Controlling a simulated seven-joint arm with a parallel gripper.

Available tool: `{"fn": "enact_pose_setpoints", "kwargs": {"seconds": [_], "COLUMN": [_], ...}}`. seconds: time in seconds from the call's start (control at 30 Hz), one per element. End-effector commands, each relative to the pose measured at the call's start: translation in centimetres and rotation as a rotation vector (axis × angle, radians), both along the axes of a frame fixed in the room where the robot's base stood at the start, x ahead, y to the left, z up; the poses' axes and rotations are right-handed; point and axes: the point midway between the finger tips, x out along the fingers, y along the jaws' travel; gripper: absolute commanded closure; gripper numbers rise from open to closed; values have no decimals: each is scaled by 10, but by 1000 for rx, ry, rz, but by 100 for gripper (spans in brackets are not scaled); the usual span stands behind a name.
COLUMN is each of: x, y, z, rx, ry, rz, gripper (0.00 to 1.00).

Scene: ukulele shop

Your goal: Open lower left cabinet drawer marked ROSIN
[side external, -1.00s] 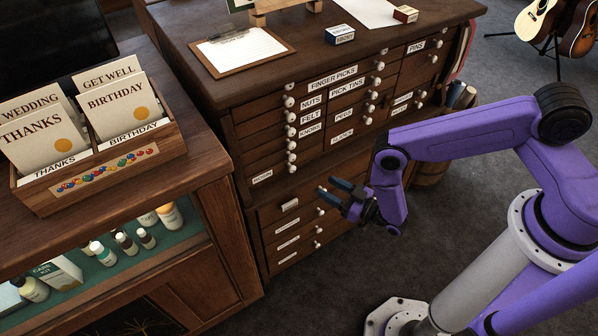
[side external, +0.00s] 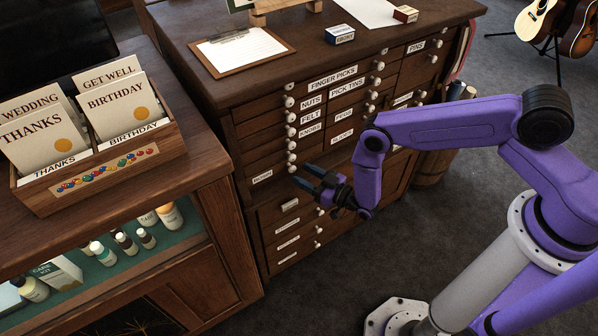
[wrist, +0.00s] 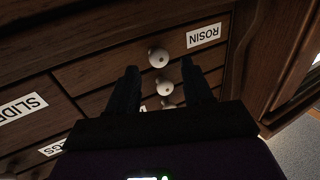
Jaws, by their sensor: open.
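The ROSIN drawer (side external: 272,167) is the lowest in the cabinet's left column, closed flush, with a white label at its left end. In the wrist view, which is upside down, the ROSIN label (wrist: 204,35) and the knob (wrist: 158,57) show clearly. My gripper (side external: 301,174) is open and empty, close in front of the knob. In the wrist view its dark fingers (wrist: 160,68) lie to either side of the knob; I cannot tell whether the tips have reached it.
Other knobbed drawers sit above and right, including KNOBS (side external: 310,129) and SLIDES (side external: 342,136). Wider drawers (side external: 288,243) lie below. A glass-front counter (side external: 130,235) with a card box (side external: 100,165) stands at left. The floor (side external: 330,280) before the cabinet is clear.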

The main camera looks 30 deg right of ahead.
Motion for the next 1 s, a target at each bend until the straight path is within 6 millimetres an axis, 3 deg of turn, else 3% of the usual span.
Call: {"fn": "enact_pose_setpoints", "kwargs": {"seconds": [0.2, 0.57, 0.63, 0.73, 1.0], "x": [21, 25, 25, 25, 16], "y": [8, 10, 10, 10, 11], "z": [0, 0, 0, 0, -1], "rx": [1, 0, 0, 0, 0], "ry": [0, 1, 1, 1, 4], "rz": [-1, -1, -1, 0, 1], "gripper": [49, 49, 66, 98, 100]}}
